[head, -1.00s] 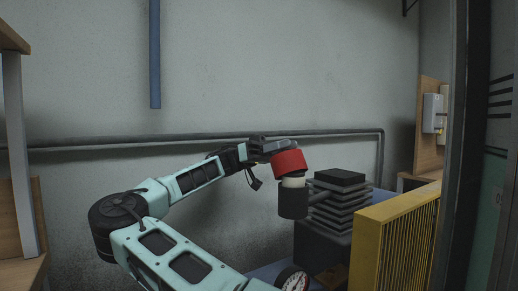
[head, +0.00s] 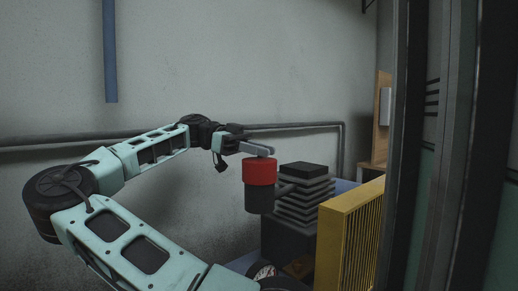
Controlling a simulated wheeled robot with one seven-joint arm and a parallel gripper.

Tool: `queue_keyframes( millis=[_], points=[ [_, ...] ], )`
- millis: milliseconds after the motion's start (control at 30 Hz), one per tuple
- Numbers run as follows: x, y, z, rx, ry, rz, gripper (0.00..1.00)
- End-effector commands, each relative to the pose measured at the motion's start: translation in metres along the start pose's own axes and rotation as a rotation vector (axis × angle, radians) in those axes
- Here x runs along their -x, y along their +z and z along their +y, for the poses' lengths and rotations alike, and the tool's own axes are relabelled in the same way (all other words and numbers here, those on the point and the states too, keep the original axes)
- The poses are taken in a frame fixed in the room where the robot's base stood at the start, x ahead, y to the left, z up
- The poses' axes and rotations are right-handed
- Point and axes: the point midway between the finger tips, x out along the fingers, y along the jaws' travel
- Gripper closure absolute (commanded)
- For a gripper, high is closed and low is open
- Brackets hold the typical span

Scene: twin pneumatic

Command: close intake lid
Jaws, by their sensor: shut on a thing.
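The red intake lid (head: 259,172) sits level on top of the dark intake cylinder (head: 259,199), with no pale band showing between them. My gripper (head: 258,150) is at the lid's top, reaching in from the left. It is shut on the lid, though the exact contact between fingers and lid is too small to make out.
A finned dark compressor block (head: 303,190) stands right of the intake cylinder, joined to it by a short pipe. A yellow slatted guard (head: 350,235) stands in front on the right. A grey pipe (head: 70,139) runs along the wall behind. A round gauge (head: 262,271) is low in front.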

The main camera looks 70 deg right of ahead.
Motion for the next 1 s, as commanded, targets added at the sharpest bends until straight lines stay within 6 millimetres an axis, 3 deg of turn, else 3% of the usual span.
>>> queue_keyframes(
  millis=[333, 367, 433, 767, 1000],
  points=[
    [-0.001, 0.001, 0.0, -0.002, 0.002, -0.006, 1.0],
    [-0.001, 0.001, 0.0, -0.002, 0.002, -0.006, 0.75],
    [-0.001, 0.001, 0.0, -0.002, 0.002, -0.006, 0.58],
    [0.0, -0.003, 0.0, -0.002, 0.001, -0.004, 0.58],
    [0.007, -0.04, -0.001, -0.003, 0.0, -0.006, 0.58]
  ],
)
